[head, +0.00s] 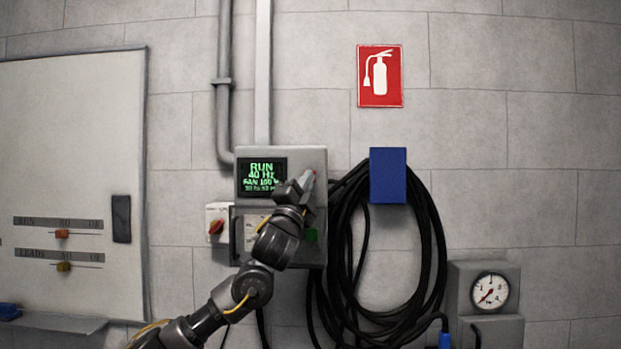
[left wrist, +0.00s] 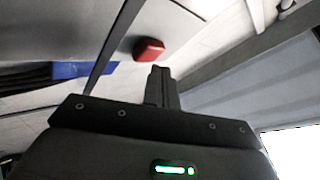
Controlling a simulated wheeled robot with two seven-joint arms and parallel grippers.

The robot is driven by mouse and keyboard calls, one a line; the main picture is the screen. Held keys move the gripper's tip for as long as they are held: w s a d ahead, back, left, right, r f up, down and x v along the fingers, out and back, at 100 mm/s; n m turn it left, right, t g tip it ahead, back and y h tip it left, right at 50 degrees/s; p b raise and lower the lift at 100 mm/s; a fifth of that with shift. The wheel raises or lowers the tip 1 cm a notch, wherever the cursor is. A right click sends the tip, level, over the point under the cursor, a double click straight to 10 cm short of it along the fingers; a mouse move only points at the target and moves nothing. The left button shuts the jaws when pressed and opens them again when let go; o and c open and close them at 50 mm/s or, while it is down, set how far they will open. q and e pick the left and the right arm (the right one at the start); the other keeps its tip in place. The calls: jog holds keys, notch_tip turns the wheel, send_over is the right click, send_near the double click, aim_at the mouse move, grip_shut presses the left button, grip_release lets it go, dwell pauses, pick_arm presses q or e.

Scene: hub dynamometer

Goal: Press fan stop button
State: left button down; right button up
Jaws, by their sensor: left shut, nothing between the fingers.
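A grey control box (head: 278,159) hangs on the wall. Its dark display (head: 262,177) reads RUN, 40 Hz and FAN 100 % in green. My left gripper (head: 307,179) is shut and empty in front of the box's upper right part. A red button shows in the left wrist view (left wrist: 149,49), just beyond the closed fingertips (left wrist: 160,70). A small gap seems to show between them, but contact is hard to judge. In the head view the fingers mostly cover the button. A green button (head: 312,235) sits lower on the box, partly behind my arm. My right gripper is not in view.
A red rotary switch (head: 216,227) is left of the box. Black cable coils (head: 432,240) hang from a blue holder (head: 388,176) on the right. A pressure gauge (head: 490,291) is at lower right, a whiteboard (head: 70,130) at left.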

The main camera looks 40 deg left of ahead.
pick_arm(q)
jog(key=shift+w+a, duration=0.1)
dwell(0.5)
jog(key=shift+w+a, duration=0.15)
jog(key=shift+w, duration=0.15)
dwell(0.3)
jog(key=shift+s+a+r, duration=0.1)
jog(key=shift+a+r, duration=0.2)
jog(key=shift+r, duration=0.25)
dwell(0.8)
jog(key=shift+d+f+b, duration=0.15)
jog(key=shift+f+b, duration=0.25)
jog(key=shift+f, duration=0.3)
